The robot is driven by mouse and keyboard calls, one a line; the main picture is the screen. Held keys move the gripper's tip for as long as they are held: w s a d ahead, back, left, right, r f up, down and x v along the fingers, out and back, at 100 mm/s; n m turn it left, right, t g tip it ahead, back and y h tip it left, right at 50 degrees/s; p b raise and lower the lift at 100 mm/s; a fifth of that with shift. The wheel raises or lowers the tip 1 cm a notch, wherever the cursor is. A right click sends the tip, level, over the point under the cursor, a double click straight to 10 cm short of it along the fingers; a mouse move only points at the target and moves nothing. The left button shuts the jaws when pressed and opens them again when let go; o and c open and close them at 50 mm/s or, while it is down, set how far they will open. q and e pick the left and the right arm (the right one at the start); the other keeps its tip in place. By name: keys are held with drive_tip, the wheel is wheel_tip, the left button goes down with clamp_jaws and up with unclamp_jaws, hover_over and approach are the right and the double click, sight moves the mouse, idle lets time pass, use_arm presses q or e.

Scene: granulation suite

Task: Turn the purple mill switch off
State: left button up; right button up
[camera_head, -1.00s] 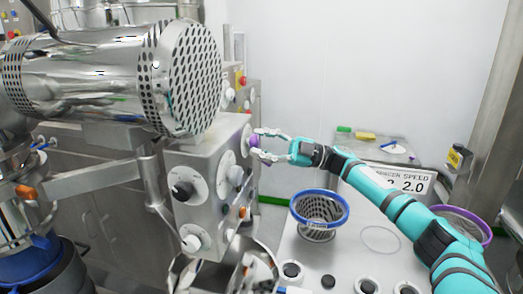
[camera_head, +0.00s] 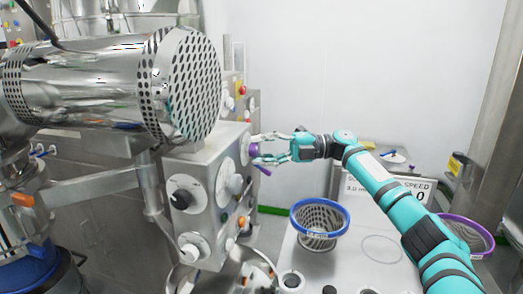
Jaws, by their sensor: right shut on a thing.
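The purple mill switch (camera_head: 254,150) is on the right-hand face of the grey control box (camera_head: 205,165), against a pale round plate. My right gripper (camera_head: 259,148) comes in from the right, with one finger above the switch and one below it. It is shut on the switch, and the fingers partly hide it. The switch's exact angle cannot be read at this size. A small purple piece (camera_head: 263,170) shows just below the lower finger. My left gripper is not in view.
A large perforated metal drum (camera_head: 185,85) overhangs the control box. Other knobs, including a black one (camera_head: 181,199), are on its front. A blue-rimmed basket (camera_head: 320,222) stands on the bench below my right arm. A purple-rimmed basket (camera_head: 468,236) is at the right.

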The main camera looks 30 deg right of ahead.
drive_tip(key=shift+f, duration=0.1)
idle(0.4)
drive_tip(key=o, duration=1.1)
drive_tip(key=shift+o, duration=0.2)
drive_tip(key=v, duration=1.2)
